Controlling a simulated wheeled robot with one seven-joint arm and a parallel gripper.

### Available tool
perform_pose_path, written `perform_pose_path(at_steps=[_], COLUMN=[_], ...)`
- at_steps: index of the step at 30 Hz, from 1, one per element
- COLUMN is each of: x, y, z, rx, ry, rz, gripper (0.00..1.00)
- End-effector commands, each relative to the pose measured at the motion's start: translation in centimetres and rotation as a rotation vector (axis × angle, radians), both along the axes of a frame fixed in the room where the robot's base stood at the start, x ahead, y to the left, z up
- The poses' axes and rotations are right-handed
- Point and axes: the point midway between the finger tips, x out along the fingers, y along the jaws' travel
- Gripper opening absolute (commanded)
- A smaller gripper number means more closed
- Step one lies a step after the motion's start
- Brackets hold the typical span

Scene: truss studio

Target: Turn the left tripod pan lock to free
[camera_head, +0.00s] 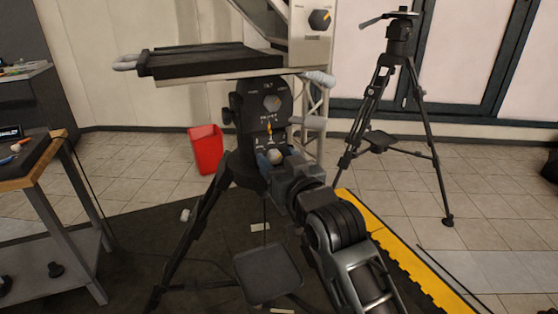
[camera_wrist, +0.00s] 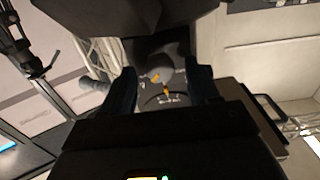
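The left tripod (camera_head: 215,195) stands in the middle of the head view, with a dark head under a flat black plate. Its upper front carries a grey knob under a "TILT" label (camera_head: 269,86). Lower down is a small marked scale with an orange pointer (camera_head: 269,128). A pale rounded knob, seemingly the pan lock (camera_head: 276,156), sits below that. My gripper (camera_head: 275,163) is at this knob. In the wrist view, the grey knob with orange marks (camera_wrist: 161,77) lies between my two spread fingers (camera_wrist: 165,88). A gap seems to show; contact is unclear. The scale's lettering is unreadable.
A second tripod (camera_head: 397,45) stands at the right. A red bin (camera_head: 206,150) is behind the left tripod. A workbench (camera_head: 42,160) is at the left. A yellow-edged platform (camera_head: 385,245) lies beside my arm. A truss tower rises behind the left tripod.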

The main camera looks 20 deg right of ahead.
Motion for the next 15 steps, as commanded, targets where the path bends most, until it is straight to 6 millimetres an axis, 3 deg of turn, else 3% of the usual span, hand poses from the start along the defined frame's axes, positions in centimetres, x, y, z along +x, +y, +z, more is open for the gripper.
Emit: perform_pose_path(at_steps=[2, 15], x=[-0.01, -0.03], y=[0.0, 0.0], z=[0.0, 0.0], rx=[0.0, 0.0], ry=[0.0, 0.0], rz=[0.0, 0.0], gripper=[0.53, 0.11])
